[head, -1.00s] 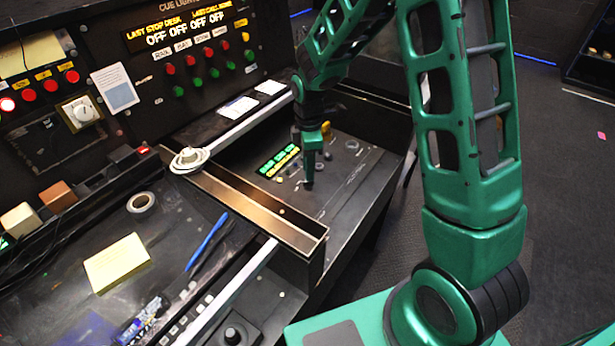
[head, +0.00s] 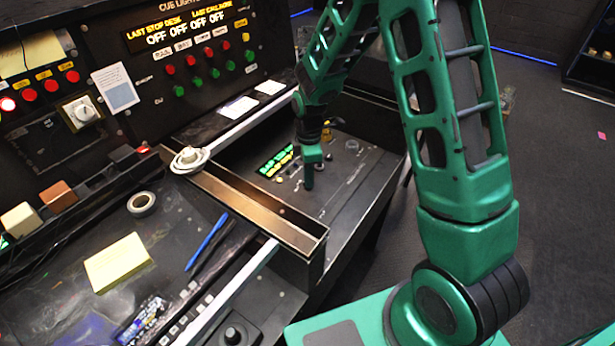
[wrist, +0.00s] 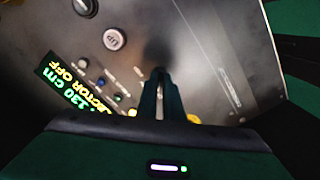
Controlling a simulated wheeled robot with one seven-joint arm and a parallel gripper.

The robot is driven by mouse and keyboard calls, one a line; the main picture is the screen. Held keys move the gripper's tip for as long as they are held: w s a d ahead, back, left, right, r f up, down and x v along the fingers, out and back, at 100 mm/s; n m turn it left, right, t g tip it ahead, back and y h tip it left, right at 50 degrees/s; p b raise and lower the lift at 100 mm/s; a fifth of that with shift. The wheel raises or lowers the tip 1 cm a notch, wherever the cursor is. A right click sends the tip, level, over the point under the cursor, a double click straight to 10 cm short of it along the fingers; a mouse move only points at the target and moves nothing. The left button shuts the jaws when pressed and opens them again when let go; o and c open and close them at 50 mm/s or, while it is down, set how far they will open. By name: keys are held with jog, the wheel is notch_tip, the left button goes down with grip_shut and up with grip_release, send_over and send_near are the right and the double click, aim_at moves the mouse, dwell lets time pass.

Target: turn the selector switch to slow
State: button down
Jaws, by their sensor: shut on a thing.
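My gripper (head: 308,182) points down onto a dark sloped control panel (head: 345,190) in the head view. In the wrist view its fingers (wrist: 160,78) are together, with their tips at the panel face. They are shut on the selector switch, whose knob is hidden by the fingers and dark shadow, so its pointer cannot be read. A small lit display (wrist: 88,92) beside it in the wrist view reads "230 cm" and "SELECTOR OFF". The display also shows in the head view (head: 276,161), too small to read fully.
A raised metal-topped ledge (head: 250,205) borders the panel on the left. A tall cue-light board (head: 190,60) stands behind. Open floor lies to the right.

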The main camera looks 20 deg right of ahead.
jog(key=shift+w+m, duration=0.1)
jog(key=shift+m, duration=0.2)
jog(key=m, duration=0.3)
jog(key=shift+m, duration=0.3)
jog(key=shift+w+r+m, duration=0.1)
jog(key=shift+m, duration=2.1)
jog(key=c, duration=1.9)
grip_release()
notch_tip(320, 180, up, 11)
jog(key=shift+f, duration=0.2)
jog(key=shift+d, duration=0.1)
